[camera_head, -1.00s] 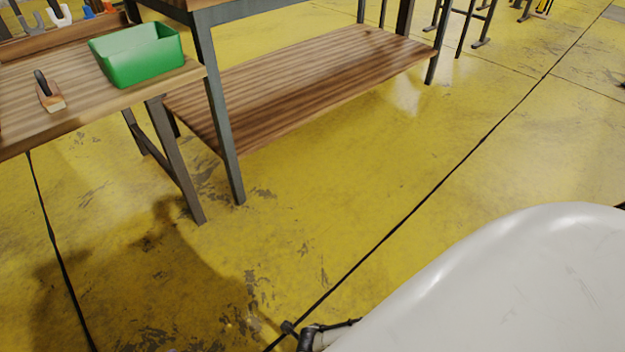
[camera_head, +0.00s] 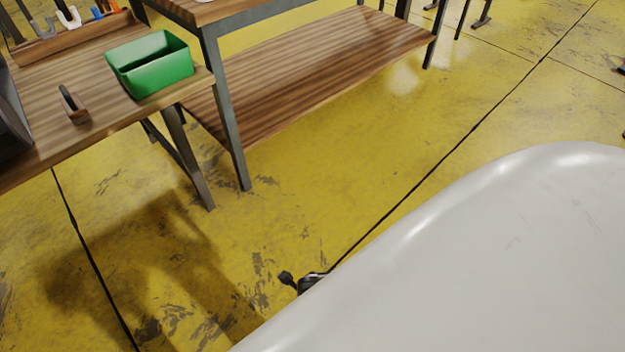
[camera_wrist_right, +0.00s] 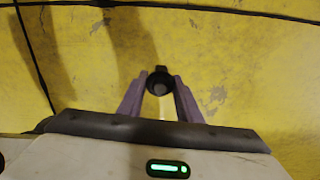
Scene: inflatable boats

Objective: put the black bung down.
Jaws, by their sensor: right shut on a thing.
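In the right wrist view, my right gripper (camera_wrist_right: 160,87) is shut on the black bung (camera_wrist_right: 159,77), a small dark round piece with a short stub at its far side. The bung is between the two fingertips, with yellow floor behind it. In the head view, a small dark part shows low in the middle; I cannot tell whether it is the bung or part of my gripper. My left gripper is not in view.
A wooden workbench (camera_head: 45,148) at the left bears a green open bin (camera_head: 150,65) and a small wood-and-black tool (camera_head: 74,104). Beside it stands a metal-legged table with a low wooden shelf (camera_head: 310,75). The yellow floor (camera_head: 330,190) in the middle is clear.

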